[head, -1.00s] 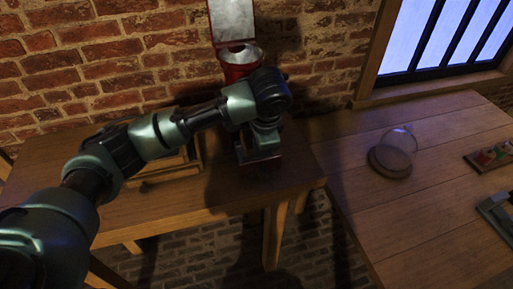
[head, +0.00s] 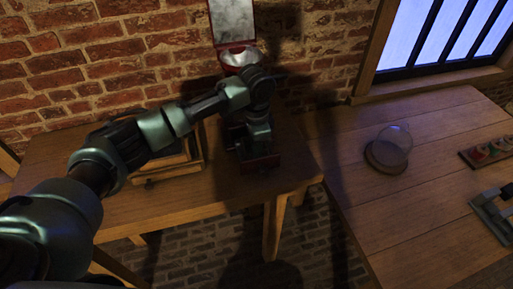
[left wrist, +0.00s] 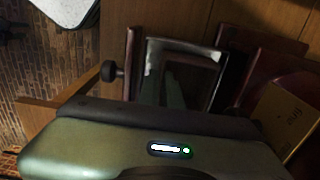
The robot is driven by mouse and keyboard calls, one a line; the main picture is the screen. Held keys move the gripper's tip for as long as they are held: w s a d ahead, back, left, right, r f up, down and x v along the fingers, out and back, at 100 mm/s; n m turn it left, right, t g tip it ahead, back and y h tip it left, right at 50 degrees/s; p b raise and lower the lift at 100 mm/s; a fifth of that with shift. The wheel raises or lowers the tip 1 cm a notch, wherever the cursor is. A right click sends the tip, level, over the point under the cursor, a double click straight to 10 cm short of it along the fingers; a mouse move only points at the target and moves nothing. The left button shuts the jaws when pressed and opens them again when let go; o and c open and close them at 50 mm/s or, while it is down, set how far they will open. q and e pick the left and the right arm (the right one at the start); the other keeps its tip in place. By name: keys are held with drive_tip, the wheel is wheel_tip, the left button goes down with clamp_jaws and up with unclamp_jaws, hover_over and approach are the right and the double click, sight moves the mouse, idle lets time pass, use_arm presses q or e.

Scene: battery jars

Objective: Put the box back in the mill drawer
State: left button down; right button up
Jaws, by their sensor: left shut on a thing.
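The red mill (head: 234,72) stands upright on the small table against the brick wall, with its top plate raised. My left gripper (head: 259,160) is low at the mill's front, and my arm hides much of the mill. In the left wrist view, an open box (left wrist: 219,82) with a pale rim and a round dark knob lies just beyond my gripper (left wrist: 172,100). My gripper is shut on the box, though the exact contact is dark. The mill's dark red body (left wrist: 262,62) is close on the right, with a brass plate. I cannot tell how far the box is inside the mill.
A wooden frame-like object (head: 172,165) lies on the small table (head: 190,205), left of the mill. On the larger table (head: 415,190) at right stand a glass dome (head: 394,145) on a round base, a tray of colored pieces (head: 487,152) and a grey metal object (head: 490,215).

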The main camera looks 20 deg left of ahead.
use_arm(q)
drive_tip(key=c, duration=1.9)
unclamp_jaws()
drive_tip(key=shift+f, duration=0.1)
drive_tip(key=shift+r, duration=0.6)
wheel_tip(320, 180, up, 11)
drive_tip(key=b, duration=0.3)
